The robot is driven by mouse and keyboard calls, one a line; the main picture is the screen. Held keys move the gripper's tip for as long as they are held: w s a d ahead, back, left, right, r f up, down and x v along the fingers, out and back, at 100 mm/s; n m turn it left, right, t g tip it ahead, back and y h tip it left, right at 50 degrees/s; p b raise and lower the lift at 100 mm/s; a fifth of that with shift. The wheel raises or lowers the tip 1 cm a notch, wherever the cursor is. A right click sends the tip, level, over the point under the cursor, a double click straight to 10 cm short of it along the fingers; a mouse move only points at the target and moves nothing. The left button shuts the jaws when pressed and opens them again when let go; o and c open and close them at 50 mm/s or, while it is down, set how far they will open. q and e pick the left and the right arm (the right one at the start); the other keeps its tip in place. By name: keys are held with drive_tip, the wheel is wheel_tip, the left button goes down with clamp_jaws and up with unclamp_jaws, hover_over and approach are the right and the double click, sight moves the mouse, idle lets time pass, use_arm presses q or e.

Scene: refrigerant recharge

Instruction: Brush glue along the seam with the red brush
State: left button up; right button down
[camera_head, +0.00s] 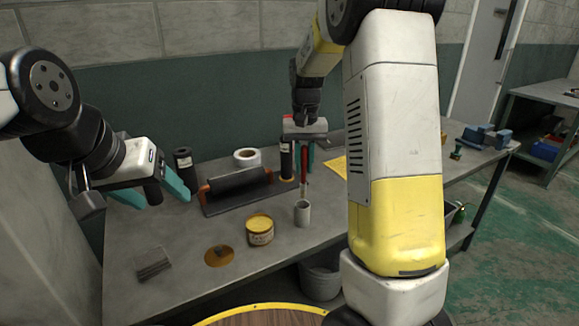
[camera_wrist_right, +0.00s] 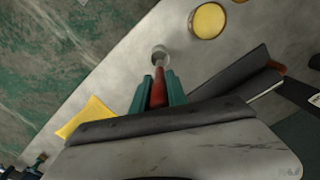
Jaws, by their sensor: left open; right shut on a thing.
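My right gripper (camera_head: 304,160) is shut on the red brush (camera_head: 304,172) and holds it upright, bristle end down, over the small grey cup (camera_head: 302,214). In the right wrist view, the red handle (camera_wrist_right: 158,90) sits between the teal fingers (camera_wrist_right: 157,96), with the cup (camera_wrist_right: 160,54) beyond it. I cannot tell whether the brush tip is inside the cup. My left gripper (camera_head: 153,191) is open and empty above the left of the table. A dark tube (camera_head: 238,184) lies in a holder with orange ends; no seam can be made out on it.
A yellow-topped tin (camera_head: 260,231) stands left of the cup on the grey table (camera_head: 190,250). A white tape roll (camera_head: 246,157) and a dark cylinder (camera_head: 184,169) stand behind. A yellow sheet (camera_head: 336,166) lies right.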

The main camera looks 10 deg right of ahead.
drive_tip(key=s+a+r, duration=0.1)
drive_tip(key=s+a, duration=0.1)
drive_tip(key=a, duration=0.5)
drive_tip(key=s+a+r, duration=0.1)
drive_tip(key=s+a, duration=0.1)
drive_tip(key=a, duration=0.4)
wheel_tip(320, 180, down, 6)
drive_tip(key=shift+a+f, duration=0.25)
drive_tip(key=shift+f, duration=0.6)
idle(1.6)
wheel_tip(320, 180, up, 7)
idle(0.8)
idle(0.5)
